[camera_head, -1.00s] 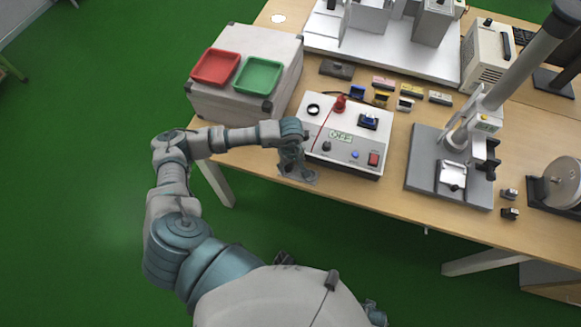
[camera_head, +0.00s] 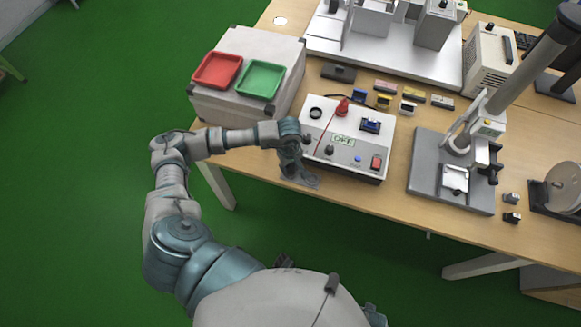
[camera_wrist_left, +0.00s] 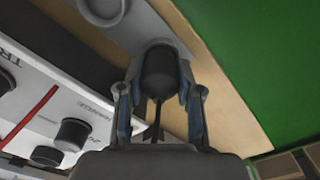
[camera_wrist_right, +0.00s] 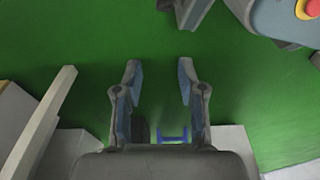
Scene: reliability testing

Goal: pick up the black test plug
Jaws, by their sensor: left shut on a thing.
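The black test plug (camera_wrist_left: 159,72) shows in the left wrist view as a dark rounded piece with a black cable or stem below it. It sits between the two fingers of my left gripper (camera_wrist_left: 160,88), which is shut on it. In the head view my left gripper (camera_head: 296,172) is at the table's front edge, just left of the white test box; the plug is hard to make out there. My right gripper (camera_wrist_right: 158,75) is open and empty above the green floor in the right wrist view.
A grey case (camera_head: 205,102) holds red and green trays. A press stand (camera_head: 425,190) stands to the right. A grey flat piece lies below the left gripper.

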